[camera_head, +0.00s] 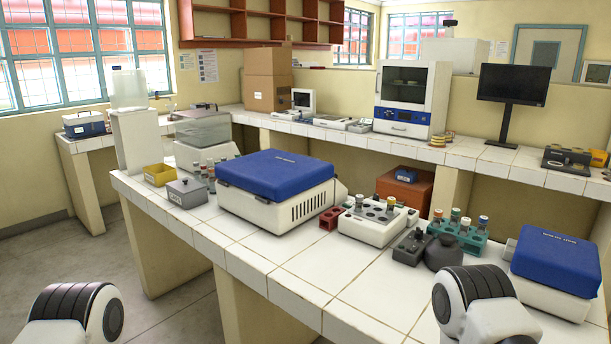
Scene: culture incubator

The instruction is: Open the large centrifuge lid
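The large centrifuge, a white box with vent slots on its side (300,208), stands on the white tiled bench left of the middle. Its blue lid (275,172) lies flat on top and looks closed. A smaller white device with a blue lid (556,260) stands at the bench's right end, also closed. White and black links of my two arms show at the bottom left and bottom right. Neither gripper is in view, so their state is hidden. Nothing of mine touches the large centrifuge.
Right of the centrifuge stand a small red rack (332,217), a white tube device (372,226), a dark round-based device (443,253) and a green tube rack (459,234). A grey box (187,193) and yellow bin (158,175) stand left. The bench's front strip (330,285) is clear.

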